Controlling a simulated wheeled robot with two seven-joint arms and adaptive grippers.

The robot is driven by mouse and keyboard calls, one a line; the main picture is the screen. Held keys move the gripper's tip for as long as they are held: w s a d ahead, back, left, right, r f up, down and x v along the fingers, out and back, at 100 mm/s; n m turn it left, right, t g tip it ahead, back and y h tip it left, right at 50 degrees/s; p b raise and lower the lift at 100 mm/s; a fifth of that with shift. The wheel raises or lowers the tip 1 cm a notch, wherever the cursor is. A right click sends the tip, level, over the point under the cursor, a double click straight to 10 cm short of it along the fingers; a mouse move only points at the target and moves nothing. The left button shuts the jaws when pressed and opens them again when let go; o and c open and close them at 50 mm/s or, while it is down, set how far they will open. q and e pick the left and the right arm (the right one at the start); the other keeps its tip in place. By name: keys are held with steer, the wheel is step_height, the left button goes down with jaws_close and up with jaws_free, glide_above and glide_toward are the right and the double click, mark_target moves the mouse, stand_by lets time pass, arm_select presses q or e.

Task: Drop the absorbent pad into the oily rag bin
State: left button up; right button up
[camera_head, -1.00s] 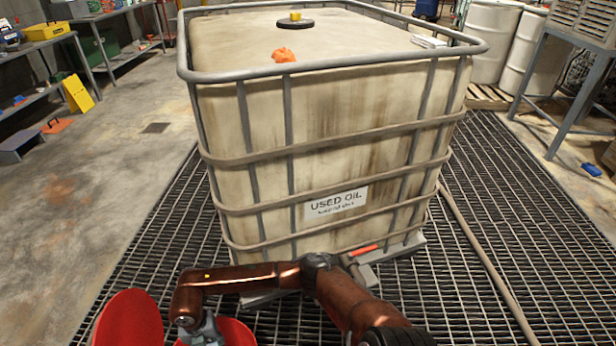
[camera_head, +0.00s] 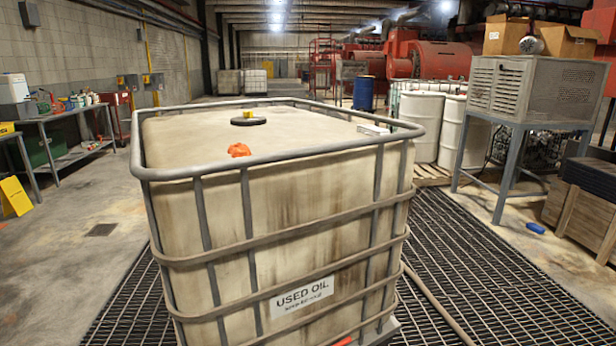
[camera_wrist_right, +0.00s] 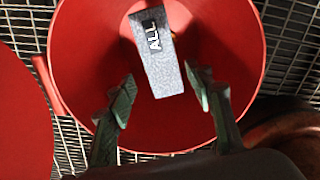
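In the right wrist view, the grey absorbent pad (camera_wrist_right: 158,62), marked "ALL", is inside the outline of the round, open red oily rag bin (camera_wrist_right: 92,38). It is beyond my fingertips and apart from them. I cannot tell whether it rests in the bin or is still in the air. My right gripper (camera_wrist_right: 163,92) is open and empty above the bin mouth, one finger on each side. The bin's red lid (camera_wrist_right: 20,115) stands open at the left.
A large used oil tank (camera_head: 270,230) in a metal cage stands close in front, with an orange rag (camera_head: 239,150) on top. Dark floor grating (camera_head: 480,270) surrounds it. A bench (camera_head: 70,130) is at left; white drums (camera_head: 420,120) and a metal stand (camera_head: 520,120) are at right.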

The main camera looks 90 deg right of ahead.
steer(key=shift+o, duration=1.3)
step_height(320, 180, up, 12)
